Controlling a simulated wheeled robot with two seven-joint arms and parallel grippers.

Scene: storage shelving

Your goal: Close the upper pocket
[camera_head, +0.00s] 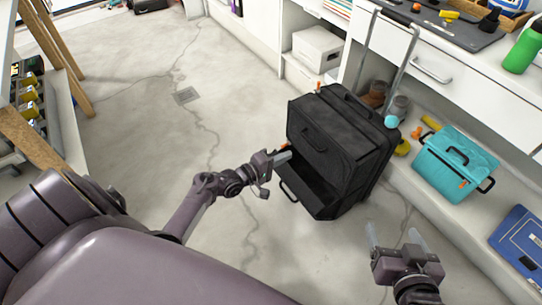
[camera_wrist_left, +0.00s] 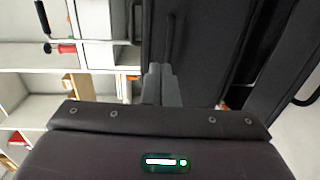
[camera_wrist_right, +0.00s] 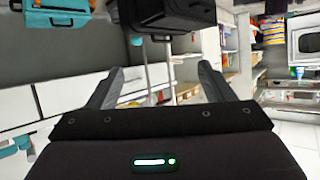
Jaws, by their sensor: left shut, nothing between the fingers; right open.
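A black suitcase (camera_head: 372,150) stands on the floor with its pull handle raised. Its upper pocket (camera_head: 322,128), with a strap handle on its front, appears nearly flush; I cannot tell whether it is fully shut. The lower pocket (camera_head: 308,188) tilts outward, open at its top. My left gripper (camera_head: 286,157) is shut and empty at the suitcase's left side, by the gap between the pockets; contact is unclear. In the left wrist view, its fingers (camera_wrist_left: 160,82) are together before dark panels. My right gripper (camera_head: 396,237) is open and empty, right of and nearer than the suitcase.
A teal cooler bag (camera_head: 455,165) and a blue folder (camera_head: 525,245) lie on the low ledge at right. White drawers (camera_head: 440,75) stand behind the suitcase. A shelf stands far left. The floor (camera_head: 150,120) left of the suitcase is clear.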

